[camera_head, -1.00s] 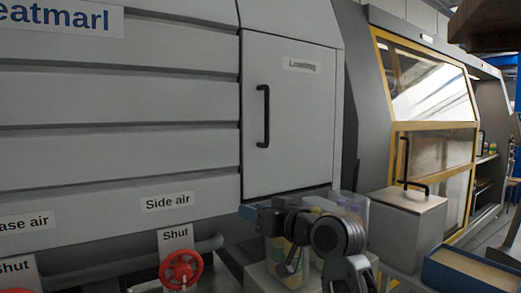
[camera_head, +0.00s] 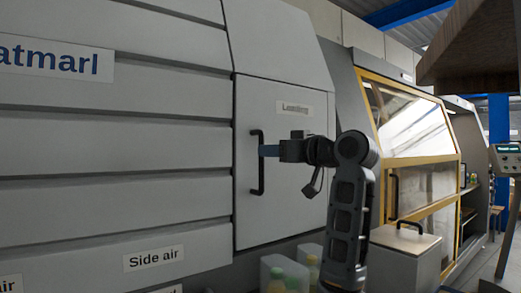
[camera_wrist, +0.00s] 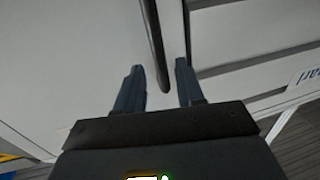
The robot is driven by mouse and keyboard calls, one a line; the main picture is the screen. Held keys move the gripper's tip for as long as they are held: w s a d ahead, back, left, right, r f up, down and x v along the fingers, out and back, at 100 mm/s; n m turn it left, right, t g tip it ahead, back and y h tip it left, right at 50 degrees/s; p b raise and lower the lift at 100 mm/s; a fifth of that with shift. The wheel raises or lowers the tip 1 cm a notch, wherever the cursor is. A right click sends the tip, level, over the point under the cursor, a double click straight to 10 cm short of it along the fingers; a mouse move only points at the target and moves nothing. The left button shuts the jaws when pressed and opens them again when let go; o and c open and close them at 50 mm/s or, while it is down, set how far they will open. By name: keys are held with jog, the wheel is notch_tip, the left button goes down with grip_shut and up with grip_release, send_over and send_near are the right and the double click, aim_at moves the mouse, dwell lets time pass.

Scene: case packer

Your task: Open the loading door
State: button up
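The loading door (camera_head: 285,190) is a light grey panel with a "Loading" label, and it looks closed. Its black vertical bar handle (camera_head: 257,165) is on the door's left side. My gripper (camera_head: 266,151) is raised in front of the door, with its fingers at the handle in the head view. In the wrist view my gripper (camera_wrist: 158,75) is open, with its two dark blue fingers apart. There the handle (camera_wrist: 156,50) runs down from the top and ends between the fingertips or just beyond them. I cannot tell whether a finger touches it.
A yellow-framed glazed cabinet (camera_head: 410,160) stands to the right. A grey box with a black handle (camera_head: 405,255) stands below it. Bottles and pale containers (camera_head: 285,272) sit below the door. A brown overhead piece (camera_head: 475,50) hangs at the upper right.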

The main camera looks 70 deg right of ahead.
jog(key=shift+p+x, duration=0.3)
jog(key=shift+x, duration=1.9)
grip_shut()
